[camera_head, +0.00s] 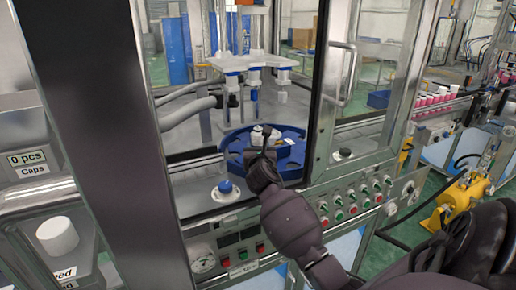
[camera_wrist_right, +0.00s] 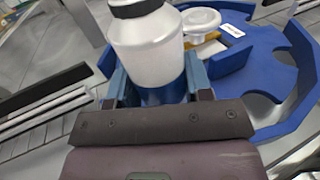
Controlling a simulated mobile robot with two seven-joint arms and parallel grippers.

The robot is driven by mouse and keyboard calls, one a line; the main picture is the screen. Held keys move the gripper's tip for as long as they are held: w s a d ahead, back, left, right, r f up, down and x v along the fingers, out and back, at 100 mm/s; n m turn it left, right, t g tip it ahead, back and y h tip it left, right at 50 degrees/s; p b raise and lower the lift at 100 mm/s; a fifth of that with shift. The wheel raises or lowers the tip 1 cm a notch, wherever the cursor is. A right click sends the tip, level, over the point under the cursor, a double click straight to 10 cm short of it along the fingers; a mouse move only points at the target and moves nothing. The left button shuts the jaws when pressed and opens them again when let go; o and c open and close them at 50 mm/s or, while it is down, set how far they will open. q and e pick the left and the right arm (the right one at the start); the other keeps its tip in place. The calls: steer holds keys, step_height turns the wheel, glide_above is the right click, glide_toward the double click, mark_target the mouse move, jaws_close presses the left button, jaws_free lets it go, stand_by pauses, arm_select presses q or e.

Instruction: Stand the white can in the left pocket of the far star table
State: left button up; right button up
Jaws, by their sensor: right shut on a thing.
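The white can (camera_wrist_right: 150,48) has a dark top and stands between the fingers of my right gripper (camera_wrist_right: 157,85), which is shut on it. The blue star table (camera_wrist_right: 285,75), with curved pockets and a white hub (camera_wrist_right: 202,20), lies to the right of the can in the wrist view. In the head view my right gripper (camera_head: 264,158) is at the front of the star table (camera_head: 292,158), inside the machine opening. The can's base is hidden by the gripper, so I cannot tell whether it touches the pocket floor. My left gripper is not in view.
A white crimping head assembly (camera_head: 240,62) hangs above the star table. Door frames stand on both sides of the opening. A white cylinder (camera_head: 57,236) is at far left.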

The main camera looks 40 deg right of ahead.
steer(key=shift+f+b, duration=0.35)
steer(key=shift+f, duration=0.6)
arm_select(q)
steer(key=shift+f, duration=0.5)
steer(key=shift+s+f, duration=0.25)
arm_select(e)
steer(key=shift+f, duration=0.15)
